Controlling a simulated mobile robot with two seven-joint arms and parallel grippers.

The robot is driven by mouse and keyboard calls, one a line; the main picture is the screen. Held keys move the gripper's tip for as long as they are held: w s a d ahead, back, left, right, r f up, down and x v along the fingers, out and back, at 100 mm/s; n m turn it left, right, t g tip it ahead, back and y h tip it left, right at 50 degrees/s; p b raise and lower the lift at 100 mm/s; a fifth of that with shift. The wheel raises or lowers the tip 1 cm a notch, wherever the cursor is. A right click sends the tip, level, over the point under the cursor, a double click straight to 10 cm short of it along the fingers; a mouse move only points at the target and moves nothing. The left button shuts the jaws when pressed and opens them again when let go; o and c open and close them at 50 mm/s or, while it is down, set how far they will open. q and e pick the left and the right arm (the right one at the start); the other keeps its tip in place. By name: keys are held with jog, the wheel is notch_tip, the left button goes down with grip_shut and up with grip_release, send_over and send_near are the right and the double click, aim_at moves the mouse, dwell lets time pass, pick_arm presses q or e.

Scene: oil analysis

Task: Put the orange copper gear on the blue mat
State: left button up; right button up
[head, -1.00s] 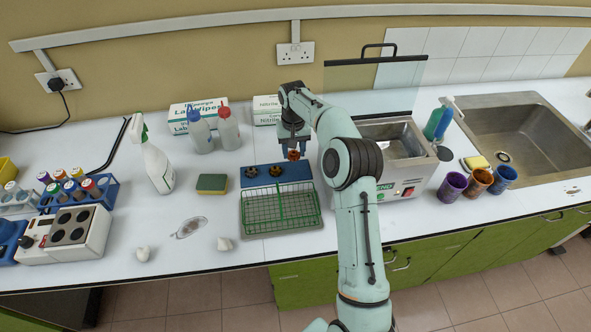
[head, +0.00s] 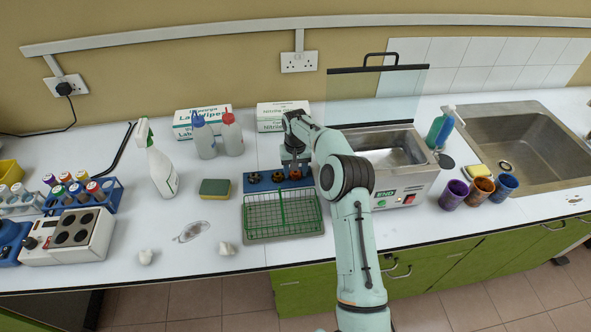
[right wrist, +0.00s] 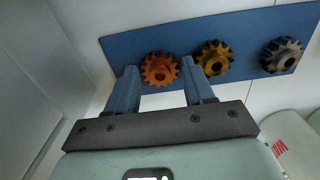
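The orange copper gear (right wrist: 160,70) lies flat on the blue mat (right wrist: 120,50), near one end of it, in the right wrist view. In the head view the orange gear (head: 295,174) shows at the right end of the blue mat (head: 266,187), partly under my right gripper (head: 295,163). In the right wrist view my right gripper (right wrist: 161,72) is open, with its fingertips on either side of the orange gear and a gap at each side. A brass gear (right wrist: 214,58) and a dark grey-brown gear (right wrist: 281,56) lie in a row beside it. My left gripper is out of view.
A green wire basket on a tray (head: 284,236) stands in front of the mat. The ultrasonic bath (head: 407,190) is close on the right. A sponge (head: 214,188) lies left. Boxes (head: 283,112) and bottles (head: 204,135) stand behind. The counter front left is mostly clear.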

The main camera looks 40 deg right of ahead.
aim_at(296, 173)
jog(key=shift+r, duration=0.15)
notch_tip(296, 173, up, 12)
dwell(0.6)
dwell(0.5)
